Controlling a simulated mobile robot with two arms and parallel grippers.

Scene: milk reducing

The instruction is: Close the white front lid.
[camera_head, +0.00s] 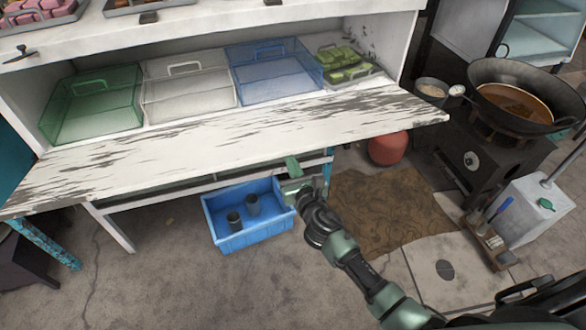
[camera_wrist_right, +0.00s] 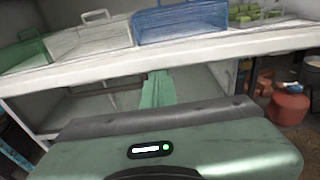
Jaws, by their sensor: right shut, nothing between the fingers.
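The white front lid (camera_head: 230,135) is a worn, paint-chipped white board. It lies about flat, folded down and sticking out from the front of the stall. In the right wrist view its front edge (camera_wrist_right: 190,66) runs across the upper part. My right gripper (camera_head: 292,166) is shut and empty, just at or below the lid's front edge, right of the lid's middle. Its green fingers (camera_wrist_right: 157,90) point toward the space under the lid in the right wrist view. I cannot tell whether they touch the lid. My left gripper is not in view.
Green (camera_head: 92,105), clear (camera_head: 185,92) and blue (camera_head: 275,72) bins and a tray of green packs stand behind the lid. A blue crate (camera_head: 235,240) with dark cups sits below. A red gas cylinder (camera_head: 388,148) and a wok (camera_head: 520,95) stand to the right.

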